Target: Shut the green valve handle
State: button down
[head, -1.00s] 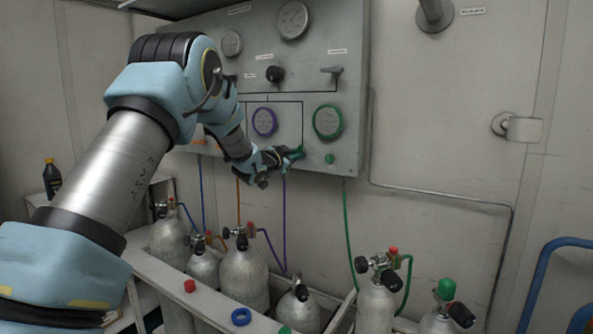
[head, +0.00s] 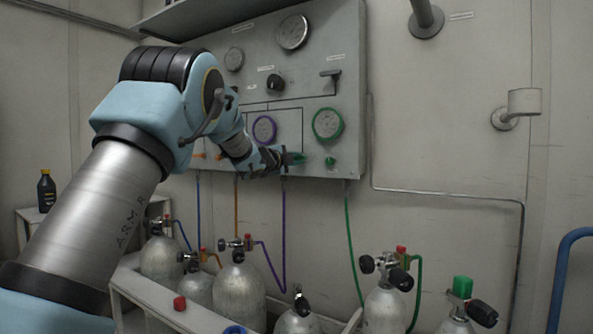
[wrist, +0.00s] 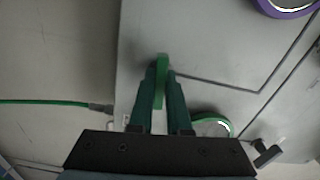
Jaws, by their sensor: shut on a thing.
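The green valve handle (wrist: 160,82) is a narrow green lever low on the grey panel. In the wrist view it lies lengthwise between the dark green fingers of my gripper (wrist: 161,76), which are shut on it. In the head view my gripper (head: 293,158) reaches the lower part of the panel from the left, and a bit of green shows at its tips. The fingers and wrist hide much of the handle and its pivot there.
A green hose (head: 351,250) hangs below. Several gas cylinders (head: 238,290) stand under the panel.

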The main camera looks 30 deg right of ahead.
jog(key=shift+f+m+b, duration=0.1)
jog(key=shift+m+b, duration=0.55)
jog(key=shift+m, duration=0.15)
jog(key=c, duration=0.9)
grip_release()
jog(key=shift+o, duration=0.2)
jog(key=b+v, duration=0.2)
jog(key=v, duration=0.9)
jog(key=shift+d, duration=0.1)
